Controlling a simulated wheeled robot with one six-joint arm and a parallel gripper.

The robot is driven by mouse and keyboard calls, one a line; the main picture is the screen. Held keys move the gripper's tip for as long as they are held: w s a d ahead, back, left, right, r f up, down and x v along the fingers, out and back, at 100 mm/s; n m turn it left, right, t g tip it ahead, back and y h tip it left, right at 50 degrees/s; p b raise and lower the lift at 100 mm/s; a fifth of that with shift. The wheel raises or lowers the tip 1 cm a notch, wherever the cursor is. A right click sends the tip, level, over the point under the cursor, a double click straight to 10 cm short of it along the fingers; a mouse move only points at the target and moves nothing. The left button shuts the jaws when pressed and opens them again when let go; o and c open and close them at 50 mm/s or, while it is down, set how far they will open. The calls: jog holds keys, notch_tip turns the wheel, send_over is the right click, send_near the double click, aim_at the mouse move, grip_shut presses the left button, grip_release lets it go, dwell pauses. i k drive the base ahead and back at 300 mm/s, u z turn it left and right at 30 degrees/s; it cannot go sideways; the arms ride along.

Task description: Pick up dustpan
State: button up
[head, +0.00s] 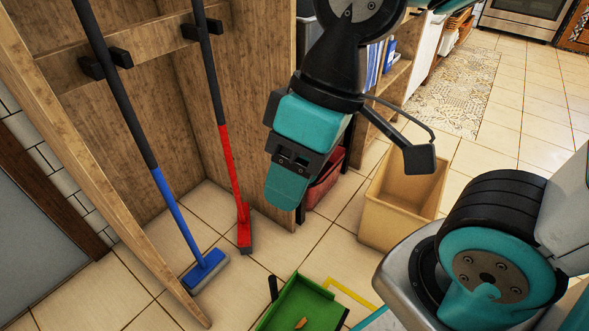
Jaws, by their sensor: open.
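The green dustpan (295,303) lies on the tiled floor at the bottom of the head view. Its lower part is cut off by the picture edge. A black piece stands up at its left side, and a small brown scrap lies on its green surface. My gripper (290,188), with teal fingers, hangs pointing down above and behind the dustpan in the picture, apart from it. It is open, and I see nothing held in it.
A blue broom (172,205) and a red broom (231,165) hang in a wooden bay at left. A beige bin (385,219) stands right of my gripper, and a red container (326,185) sits behind it. A yellow strip (352,293) lies beside the dustpan. Floor is clear between brooms and dustpan.

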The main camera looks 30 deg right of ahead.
aim_at(301, 297)
jog(key=z, duration=0.05)
jog(key=k, duration=0.5)
jog(key=z, duration=1)
jog(key=k, duration=0.6)
jog(key=u, duration=0.8)
jog(key=i, duration=0.5)
jog(key=u, duration=0.05)
jog(key=k, duration=0.45)
jog(key=u, duration=0.65)
jog(key=i, duration=0.8)
jog(key=z, duration=0.35)
